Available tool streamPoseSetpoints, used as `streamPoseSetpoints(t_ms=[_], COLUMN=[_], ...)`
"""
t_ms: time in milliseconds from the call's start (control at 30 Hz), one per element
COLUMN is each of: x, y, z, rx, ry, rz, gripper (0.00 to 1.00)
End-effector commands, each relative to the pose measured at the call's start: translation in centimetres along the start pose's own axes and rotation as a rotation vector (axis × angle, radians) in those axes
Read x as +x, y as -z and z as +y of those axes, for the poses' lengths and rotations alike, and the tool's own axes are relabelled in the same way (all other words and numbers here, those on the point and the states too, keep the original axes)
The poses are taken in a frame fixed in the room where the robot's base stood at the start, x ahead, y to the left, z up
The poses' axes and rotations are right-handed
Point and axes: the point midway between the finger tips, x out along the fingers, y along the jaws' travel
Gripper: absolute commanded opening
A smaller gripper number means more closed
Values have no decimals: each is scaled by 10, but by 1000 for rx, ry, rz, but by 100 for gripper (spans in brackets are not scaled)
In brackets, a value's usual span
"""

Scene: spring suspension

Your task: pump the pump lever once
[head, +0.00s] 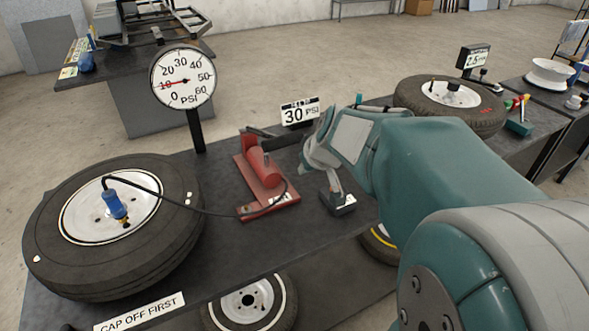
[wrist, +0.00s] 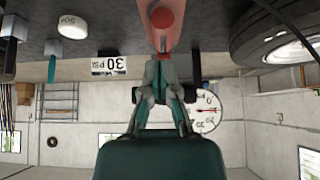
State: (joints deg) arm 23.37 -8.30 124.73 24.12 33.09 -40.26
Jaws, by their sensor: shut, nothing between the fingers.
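The red pump (head: 262,178) lies on the dark bench, joined by a black hose to a blue valve fitting (head: 115,203) on the left wheel. Its dark lever (head: 283,141) runs from the pump's far end toward my gripper. My gripper (head: 306,160) is beside the lever's right end; its fingertips are partly hidden in the head view. In the wrist view, which is upside down, my gripper (wrist: 164,62) is shut and empty, pointing at the red pump (wrist: 163,18). Dark bar ends show on both sides of the fingers; I cannot tell whether they touch. The gauge (head: 182,78) needle is near 10 PSI.
A wheel (head: 110,235) lies flat at the bench's left. Another tyre (head: 450,105) lies at the right, behind my arm. A "30 PSI" sign (head: 300,112) stands behind the pump. A small dark object (head: 340,204) sits below my gripper. Bare bench lies in front of the pump.

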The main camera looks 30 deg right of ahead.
Motion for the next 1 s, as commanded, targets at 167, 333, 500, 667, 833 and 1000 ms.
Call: streamPoseSetpoints(t_ms=[167, 333, 500, 667, 833, 1000], x=[-21, -26, -26, -26, -26, -26], y=[-7, -10, -10, -10, -10, -10], z=[-2, -3, -2, -2, -2, -2], rx=[-1, -2, -2, -1, -2, -2], ry=[-3, -2, -2, -1, -2, -2], rz=[2, 1, 0, 1, 1, 1], gripper=[0, 0, 0, 0, 0, 0])
